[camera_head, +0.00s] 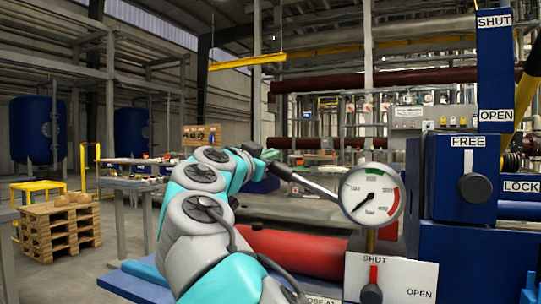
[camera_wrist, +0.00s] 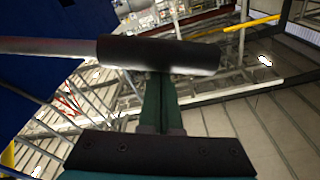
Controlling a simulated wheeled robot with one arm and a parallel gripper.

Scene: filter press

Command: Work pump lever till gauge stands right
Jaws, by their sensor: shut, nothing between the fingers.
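The pump lever (camera_head: 315,186) is a pale rod that slopes up to the left, with a black grip (camera_head: 283,171) at its end. In the wrist view the black grip (camera_wrist: 160,55) lies across the tips of my gripper (camera_wrist: 161,78). My gripper is shut with its green fingers together, and the grip is not between them. I cannot tell whether the tips touch it. In the head view my gripper (camera_head: 268,154) is small and dark beside the grip. The round white gauge (camera_head: 371,194) has a green band at the top and red on the right; its needle points lower left.
Below the gauge a red valve handle (camera_head: 373,274) points up to SHUT. A dark knob (camera_head: 475,188) on the blue housing (camera_head: 450,150) sits under FREE, with LOCK to its right. A red cylinder (camera_head: 300,252) lies below the lever. Pallets (camera_head: 60,230) stand far left.

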